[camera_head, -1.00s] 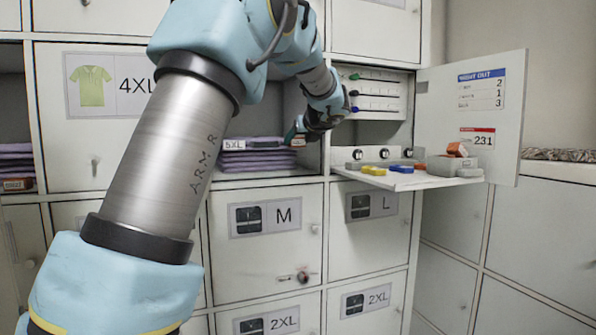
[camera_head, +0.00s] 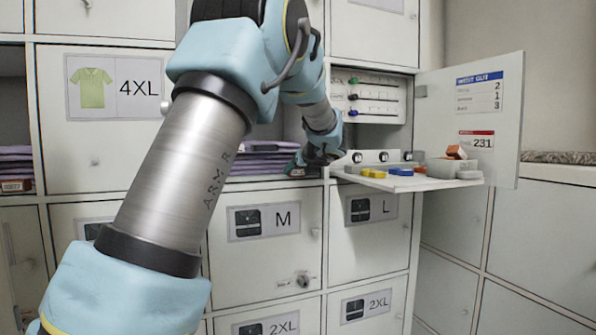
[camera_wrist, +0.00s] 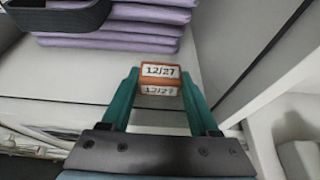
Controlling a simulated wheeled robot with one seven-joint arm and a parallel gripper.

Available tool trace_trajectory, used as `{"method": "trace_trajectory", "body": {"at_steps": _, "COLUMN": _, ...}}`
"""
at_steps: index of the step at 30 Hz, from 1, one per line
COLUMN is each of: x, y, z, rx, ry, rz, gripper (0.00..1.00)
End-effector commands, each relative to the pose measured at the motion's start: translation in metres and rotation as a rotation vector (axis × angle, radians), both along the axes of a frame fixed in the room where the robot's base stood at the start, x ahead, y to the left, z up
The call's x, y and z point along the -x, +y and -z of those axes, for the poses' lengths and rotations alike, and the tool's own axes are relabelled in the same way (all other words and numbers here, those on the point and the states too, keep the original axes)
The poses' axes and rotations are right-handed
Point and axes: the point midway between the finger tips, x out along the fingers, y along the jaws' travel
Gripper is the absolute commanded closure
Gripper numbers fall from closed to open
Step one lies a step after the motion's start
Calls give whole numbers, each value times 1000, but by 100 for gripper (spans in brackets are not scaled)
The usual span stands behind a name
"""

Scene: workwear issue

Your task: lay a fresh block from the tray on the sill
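An orange block (camera_wrist: 160,80) with white "12/27" labels sits between the teal fingertips of my gripper (camera_wrist: 159,88) in the wrist view. The fingers touch its two sides, so my gripper appears shut on it. The block is low over or on the pale sill (camera_wrist: 60,112), in front of a stack of folded purple garments (camera_wrist: 115,30); I cannot tell if it touches. In the head view my gripper (camera_head: 300,168) is at the lower right of the open compartment. The grey tray (camera_head: 440,169) stands on the fold-down flap, with an orange block (camera_head: 456,152) at it.
The fold-down flap (camera_head: 405,182) carries yellow and blue pieces. An open door (camera_head: 470,125) stands right of it. A compartment wall (camera_wrist: 240,50) rises close to the right of my gripper. A dark basket (camera_wrist: 60,18) sits on the stack. Another orange block (camera_head: 16,186) fronts the far-left stack.

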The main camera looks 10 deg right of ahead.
Motion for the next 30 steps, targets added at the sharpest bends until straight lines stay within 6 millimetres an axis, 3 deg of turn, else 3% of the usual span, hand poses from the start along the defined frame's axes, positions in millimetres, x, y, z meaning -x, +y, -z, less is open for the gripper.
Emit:
{"method": "trace_trajectory", "body": {"at_steps": 1, "x": 0, "y": 0, "z": 1, "rx": 0, "ry": 1, "rz": 0, "gripper": 33}}
{"method": "trace_trajectory", "body": {"at_steps": 8, "x": 0, "y": 0, "z": 0, "rx": 0, "ry": 1, "rz": 0, "gripper": 9}}
{"method": "trace_trajectory", "body": {"at_steps": 17, "x": 0, "y": 0, "z": -3, "rx": 0, "ry": 0, "rz": 0, "gripper": 9}}
{"method": "trace_trajectory", "body": {"at_steps": 22, "x": 20, "y": -4, "z": -10, "rx": 3, "ry": -1, "rz": 2, "gripper": 9}}
{"method": "trace_trajectory", "body": {"at_steps": 30, "x": 72, "y": -10, "z": -31, "rx": 2, "ry": 0, "rz": 2, "gripper": 9}}
